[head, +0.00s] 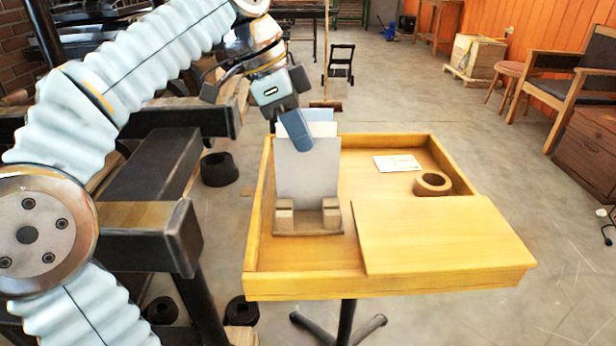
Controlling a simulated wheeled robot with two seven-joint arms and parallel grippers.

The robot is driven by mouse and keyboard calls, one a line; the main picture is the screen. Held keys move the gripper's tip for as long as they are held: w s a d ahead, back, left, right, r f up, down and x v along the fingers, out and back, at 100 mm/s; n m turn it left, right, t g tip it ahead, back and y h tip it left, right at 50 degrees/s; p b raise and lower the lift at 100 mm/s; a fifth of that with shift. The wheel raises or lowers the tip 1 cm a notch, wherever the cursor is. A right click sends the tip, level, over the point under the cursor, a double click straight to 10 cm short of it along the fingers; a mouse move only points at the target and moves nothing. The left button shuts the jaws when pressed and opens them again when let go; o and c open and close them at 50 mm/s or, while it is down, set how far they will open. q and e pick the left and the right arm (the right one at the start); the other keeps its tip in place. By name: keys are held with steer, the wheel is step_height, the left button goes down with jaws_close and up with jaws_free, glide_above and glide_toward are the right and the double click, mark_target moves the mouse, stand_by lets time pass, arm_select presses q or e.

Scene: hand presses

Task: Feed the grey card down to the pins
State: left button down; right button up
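The grey card (307,178) stands upright on the desk, its lower end behind two small wooden blocks (284,217) on a flat base. I take this to be the hand press. Its pins do not show. My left gripper (294,128) is at the card's top edge, pointing down. One blue-grey finger lies over the card's front face; the other is hidden, seemingly behind it, so the gripper looks shut on the card. A pale blue and white piece (319,116) shows just behind the card's top; I cannot tell what it is. My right gripper is not in view.
The press stands in the shallow tray of a yellow wooden desk (352,284) with raised rims. A white paper (397,163) and a brown tape roll (433,184) lie to the right, behind a raised lid panel (440,235). Dark rack beams (140,236) stand left of the desk.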

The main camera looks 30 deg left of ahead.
arm_select(q)
steer(key=shift+r+p, duration=0.9)
steer(key=shift+r, duration=3.4)
